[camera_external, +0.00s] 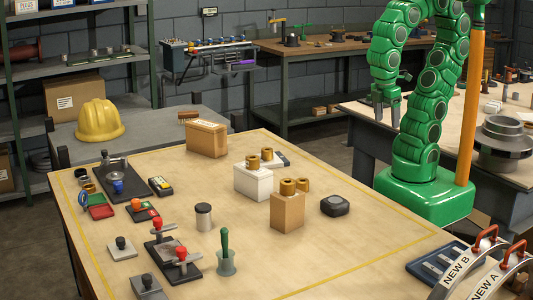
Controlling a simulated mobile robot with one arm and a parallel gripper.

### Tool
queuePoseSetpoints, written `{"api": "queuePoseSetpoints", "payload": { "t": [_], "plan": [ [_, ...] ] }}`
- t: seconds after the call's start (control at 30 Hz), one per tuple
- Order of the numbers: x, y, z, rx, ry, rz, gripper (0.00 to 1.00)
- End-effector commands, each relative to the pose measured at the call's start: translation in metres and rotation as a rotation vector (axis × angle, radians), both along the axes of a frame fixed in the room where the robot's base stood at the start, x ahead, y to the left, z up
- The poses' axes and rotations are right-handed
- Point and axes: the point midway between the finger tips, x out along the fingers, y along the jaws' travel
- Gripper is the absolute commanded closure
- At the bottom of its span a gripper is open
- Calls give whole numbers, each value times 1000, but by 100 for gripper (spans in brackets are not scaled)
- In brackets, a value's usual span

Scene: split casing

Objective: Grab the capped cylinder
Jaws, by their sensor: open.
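A small capped cylinder (204,217) stands upright near the middle of the wooden table. It has a grey body and a dark lid. My gripper (386,113) hangs from my green arm at the upper right, pointing down. It is open and empty, high up and well to the right of the cylinder, with a wide gap between them. No other thing in view clearly matches a capped cylinder.
A tan box (287,211) and a white box (253,182), with brass pieces at them, stand right of the cylinder. A dark rounded device (335,206) lies farther right.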

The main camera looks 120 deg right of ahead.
Motion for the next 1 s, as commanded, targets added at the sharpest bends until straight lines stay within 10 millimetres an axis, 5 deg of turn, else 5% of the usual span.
{"api": "queuePoseSetpoints", "payload": {
  "t": [0.17,0.57,1.0],
  "plan": [
    [1,-1,25,0,-3,-1,27],
    [51,30,31,107,-16,-145,27],
    [161,81,47,337,-3,-481,27]
  ]
}}
